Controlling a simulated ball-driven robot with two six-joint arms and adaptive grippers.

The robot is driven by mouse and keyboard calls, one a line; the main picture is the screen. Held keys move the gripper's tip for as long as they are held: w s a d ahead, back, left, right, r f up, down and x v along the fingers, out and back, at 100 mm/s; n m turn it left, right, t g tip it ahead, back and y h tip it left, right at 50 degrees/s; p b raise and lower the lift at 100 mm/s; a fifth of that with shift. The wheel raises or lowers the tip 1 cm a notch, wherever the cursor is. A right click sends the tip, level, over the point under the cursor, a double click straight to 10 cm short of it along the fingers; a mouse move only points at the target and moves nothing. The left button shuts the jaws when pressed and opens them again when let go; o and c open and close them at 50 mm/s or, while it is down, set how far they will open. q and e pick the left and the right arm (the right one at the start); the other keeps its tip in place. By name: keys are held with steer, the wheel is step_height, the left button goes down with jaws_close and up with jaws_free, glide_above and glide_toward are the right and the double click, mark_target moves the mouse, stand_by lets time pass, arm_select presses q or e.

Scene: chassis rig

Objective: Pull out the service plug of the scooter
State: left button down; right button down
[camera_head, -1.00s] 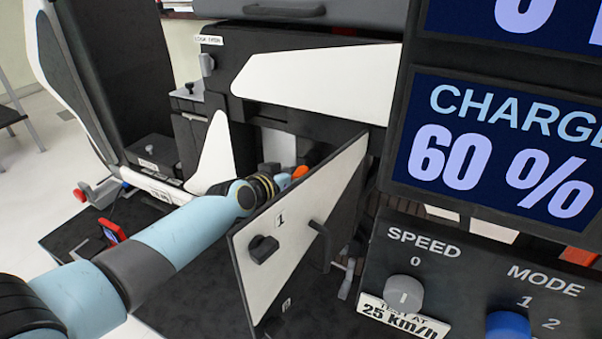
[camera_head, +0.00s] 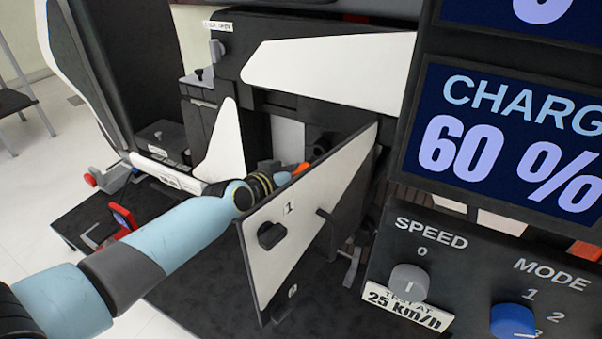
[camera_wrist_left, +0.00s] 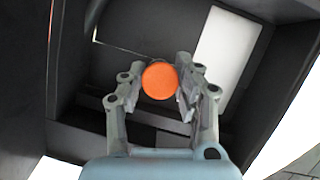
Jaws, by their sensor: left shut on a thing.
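The service plug is an orange round piece (camera_wrist_left: 160,80) between the fingers of my left gripper (camera_wrist_left: 158,86) in the left wrist view. The fingers are shut on it from both sides. In the head view a bit of the orange plug (camera_head: 301,168) shows at the end of my left arm, behind the open white door marked 1 (camera_head: 325,200). The gripper there is mostly hidden by the door. A dark recess (camera_wrist_left: 130,65) with a pale panel lies behind the plug in the wrist view. I cannot tell whether the plug is still seated. My right gripper is out of view.
A control panel with a SPEED knob (camera_head: 409,282), a blue MODE knob (camera_head: 513,321) and a CHARGE 60 % screen (camera_head: 510,140) stands at the right. The open door, with a black handle (camera_head: 271,236), stands close beside my left arm. A red item (camera_head: 124,216) lies at the left.

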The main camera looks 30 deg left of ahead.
arm_select(q)
steer(key=s, duration=0.5)
steer(key=shift+d+f, duration=0.15)
steer(key=shift+f, duration=0.05)
